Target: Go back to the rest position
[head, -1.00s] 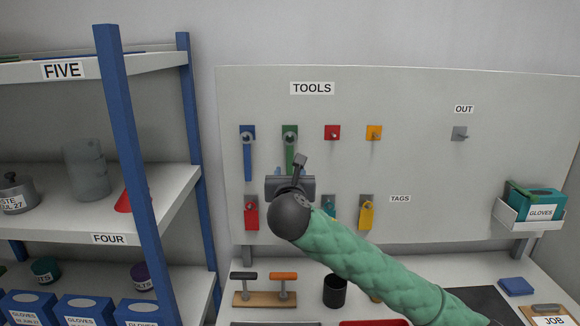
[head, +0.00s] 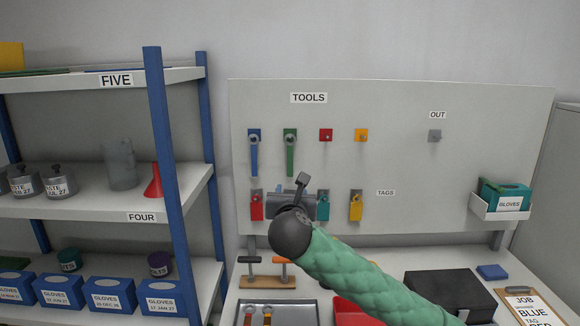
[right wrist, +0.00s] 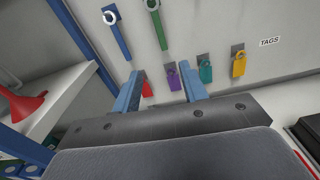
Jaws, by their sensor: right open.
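My right gripper (head: 292,192) is in front of the tool board (head: 400,100) in the head view, at the end of my green-sleeved arm. In the right wrist view its two blue fingers (right wrist: 160,88) are spread apart, with nothing held between them. Beyond the fingers, a purple tag (right wrist: 173,78) and a red tag (right wrist: 147,88) hang on the board. A teal tag (right wrist: 204,70) and a yellow tag (right wrist: 239,64) hang to the right. My gripper hides the purple tag in the head view. My left gripper is not in view.
A blue-posted shelf (head: 165,140) stands left, with jars, a red funnel (head: 153,181) and glove boxes. Blue and green wrenches (head: 290,150) hang above the gripper. The bench below holds a metal tray (head: 277,312), a black box (head: 448,290) and a clipboard (head: 525,306).

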